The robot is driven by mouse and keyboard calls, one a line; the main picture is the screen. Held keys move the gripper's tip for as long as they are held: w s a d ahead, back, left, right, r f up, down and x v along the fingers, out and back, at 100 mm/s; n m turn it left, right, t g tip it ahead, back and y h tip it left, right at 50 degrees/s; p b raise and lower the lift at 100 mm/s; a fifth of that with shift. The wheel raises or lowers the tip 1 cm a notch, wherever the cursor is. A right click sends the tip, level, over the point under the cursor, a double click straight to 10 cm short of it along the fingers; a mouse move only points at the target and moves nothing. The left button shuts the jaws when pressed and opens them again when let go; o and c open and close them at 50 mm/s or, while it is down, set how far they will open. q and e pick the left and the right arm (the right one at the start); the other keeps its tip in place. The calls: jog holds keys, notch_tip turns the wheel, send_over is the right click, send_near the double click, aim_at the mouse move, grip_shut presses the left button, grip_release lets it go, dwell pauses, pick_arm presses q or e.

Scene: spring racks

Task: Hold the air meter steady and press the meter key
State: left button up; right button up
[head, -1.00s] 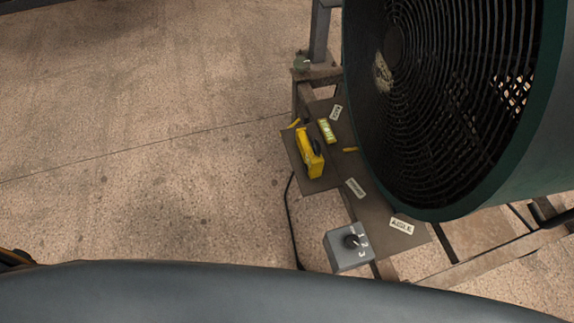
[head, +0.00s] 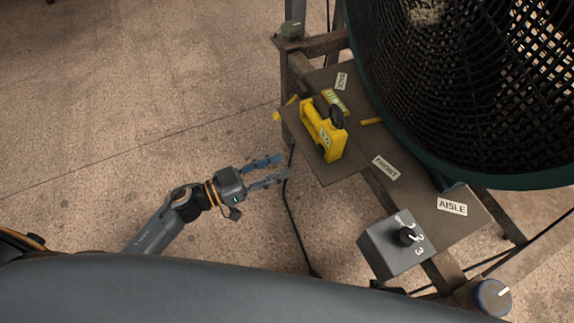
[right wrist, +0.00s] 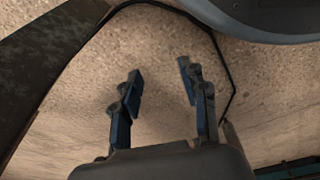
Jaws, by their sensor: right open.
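The yellow air meter (head: 322,130) sits on the brown shelf plate (head: 325,172) in front of the big fan, with a dark round part at its right side. I cannot make out its key. My left gripper (head: 284,167) is open and empty, left of the plate's edge and apart from the meter. My right gripper (right wrist: 161,74) is open and empty in the right wrist view, with bare floor between its fingers. The meter does not show in that view.
The large caged fan (head: 450,90) fills the upper right. A grey dial box (head: 385,250) stands at the plate's near end. A yellow-green labelled item (head: 335,100) lies behind the meter. A black cable (head: 290,215) hangs left of the stand. Floor at left is clear.

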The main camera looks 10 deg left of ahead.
jog(key=s+a+r+m+g+y, duration=0.1)
jog(key=s+a+r+g+y, duration=0.15)
jog(key=s+a+r, duration=0.35)
jog(key=s+a+r+g+y, duration=0.1)
jog(key=s+a+r+y, duration=0.15)
jog(key=a+r, duration=0.4)
jog(key=w+a+r+n+t+y, duration=0.2)
jog(key=w+a+r+y, duration=0.2)
jog(key=a+r, duration=0.4)
jog(key=w+a+r+n+t+y, duration=0.2)
jog(key=w+a+r+y, duration=0.15)
jog(key=a+r, duration=0.5)
jog(key=n+t+h, duration=0.2)
jog(key=t, duration=1)
send_near(331, 104)
jog(key=x, duration=0.6)
jog(key=f+x, duration=0.1)
jog(key=x, duration=0.3)
jog(key=shift+w+d, duration=0.2)
jog(key=shift+w, duration=0.1)
